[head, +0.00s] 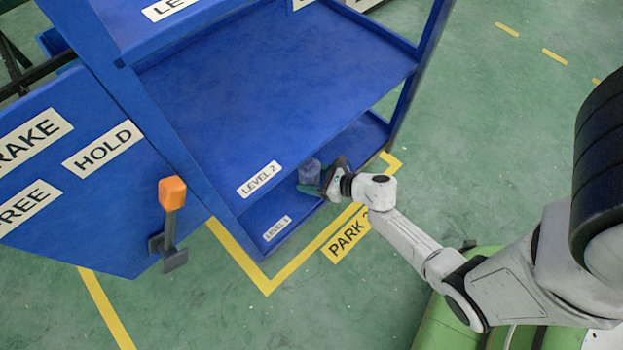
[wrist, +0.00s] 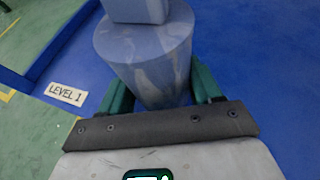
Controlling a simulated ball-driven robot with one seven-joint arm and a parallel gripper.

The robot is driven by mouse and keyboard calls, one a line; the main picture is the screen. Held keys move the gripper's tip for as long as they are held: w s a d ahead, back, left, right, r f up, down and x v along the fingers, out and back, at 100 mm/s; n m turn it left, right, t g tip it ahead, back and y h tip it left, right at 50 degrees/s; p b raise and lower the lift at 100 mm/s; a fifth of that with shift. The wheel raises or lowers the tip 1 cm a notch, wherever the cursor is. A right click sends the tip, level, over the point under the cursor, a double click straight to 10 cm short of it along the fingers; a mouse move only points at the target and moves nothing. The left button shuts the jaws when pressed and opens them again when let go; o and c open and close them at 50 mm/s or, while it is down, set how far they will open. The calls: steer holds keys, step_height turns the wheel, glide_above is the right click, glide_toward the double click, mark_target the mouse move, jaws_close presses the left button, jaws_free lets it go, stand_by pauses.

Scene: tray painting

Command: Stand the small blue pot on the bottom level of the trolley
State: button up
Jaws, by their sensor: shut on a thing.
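The small blue pot (wrist: 148,58) is a blue-grey cylinder with a narrower block on top in the wrist view. My gripper (wrist: 155,95) is shut on it, with a green finger on each side. In the head view the pot (head: 310,171) and my gripper (head: 318,186) are at the front opening of the blue trolley, just below the level 2 shelf (head: 270,85). The bottom level (head: 290,232), labelled level 1, lies below and behind them. I cannot tell whether the pot touches the bottom level.
A blue panel (head: 90,215) with hold and free labels and an orange-topped lever (head: 172,195) stands at the left. Yellow floor lines (head: 290,272) and a park sign (head: 347,235) mark the trolley's place. Green floor (head: 490,130) is clear at the right.

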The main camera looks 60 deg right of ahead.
steer(key=shift+f, duration=0.1)
steer(key=o, duration=0.8)
steer(key=shift+r, duration=0.2)
